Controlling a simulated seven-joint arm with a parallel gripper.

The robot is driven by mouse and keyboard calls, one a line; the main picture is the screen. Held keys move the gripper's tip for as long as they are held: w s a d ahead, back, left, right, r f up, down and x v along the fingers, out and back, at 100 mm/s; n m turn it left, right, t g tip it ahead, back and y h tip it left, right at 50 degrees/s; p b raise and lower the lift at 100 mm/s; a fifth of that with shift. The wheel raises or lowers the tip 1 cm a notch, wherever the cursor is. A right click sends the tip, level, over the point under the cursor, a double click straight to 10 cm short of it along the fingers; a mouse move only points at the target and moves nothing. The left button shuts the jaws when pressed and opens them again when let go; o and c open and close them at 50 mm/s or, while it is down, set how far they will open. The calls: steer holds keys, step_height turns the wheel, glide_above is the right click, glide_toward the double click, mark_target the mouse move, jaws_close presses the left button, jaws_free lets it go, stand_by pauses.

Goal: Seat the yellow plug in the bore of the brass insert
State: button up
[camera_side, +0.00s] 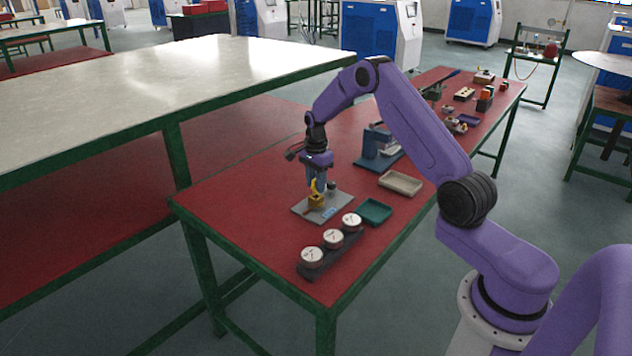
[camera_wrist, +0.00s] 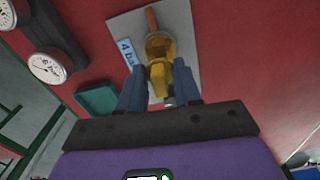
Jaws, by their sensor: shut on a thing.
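My gripper (camera_side: 317,182) points down over the grey plate (camera_side: 335,211) on the red bench. It is shut on the yellow plug (camera_side: 314,184), which stands just above the brass insert (camera_side: 316,202) in the side view. In the wrist view the yellow plug (camera_wrist: 182,82) sits between the blue fingers (camera_wrist: 161,97), and the brass insert (camera_wrist: 158,46) is directly beyond it. The plug overlaps the insert there. The bore is hidden, so I cannot tell whether the plug's tip is in it or above it.
A row of several round gauges (camera_side: 333,237) stands at the bench's near end. A teal tray (camera_side: 375,212) and a beige tray (camera_side: 401,182) lie to the right. A blue-grey stand (camera_side: 374,152) is behind. The red bench is clear left of the plate.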

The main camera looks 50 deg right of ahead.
steer(key=shift+f, duration=1.25)
steer(key=o, duration=1.1)
steer(key=shift+r, duration=0.1)
step_height(320, 180, up, 17)
steer(key=shift+r, duration=0.1)
